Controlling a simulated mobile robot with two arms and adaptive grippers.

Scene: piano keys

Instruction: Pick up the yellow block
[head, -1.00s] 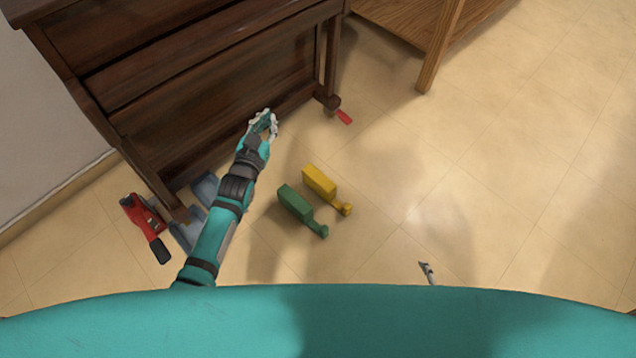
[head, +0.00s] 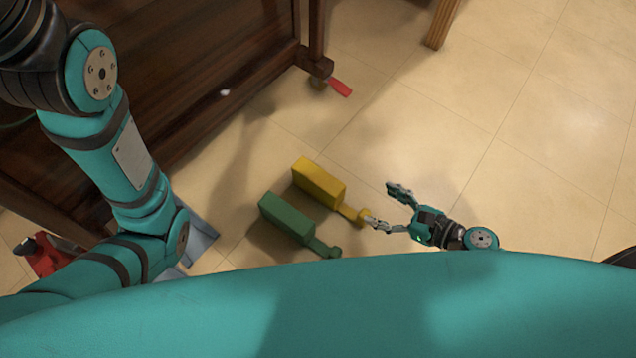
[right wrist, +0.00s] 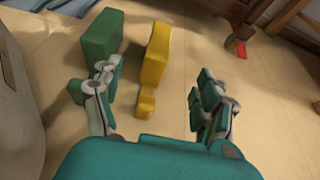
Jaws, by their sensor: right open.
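The yellow block (head: 319,182) lies on the tiled floor, with a thin neck and small knob at its lower right end. It also shows in the right wrist view (right wrist: 156,58), ahead of the fingers and left of the middle of the jaws. My right gripper (head: 382,206) is open and empty. In the head view one finger overlaps the knob end; I cannot tell if it touches. In the right wrist view the knob shows between the spread fingers (right wrist: 155,105), nearer the left one. My left arm crosses the left side of the head view; its gripper is not seen.
A green block (head: 288,217) of similar shape lies parallel, just left of the yellow one. A dark wooden piano (head: 200,70) stands behind. A red-handled item (head: 340,87) lies by its leg, and a red object (head: 45,258) at lower left. Floor to the right is clear.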

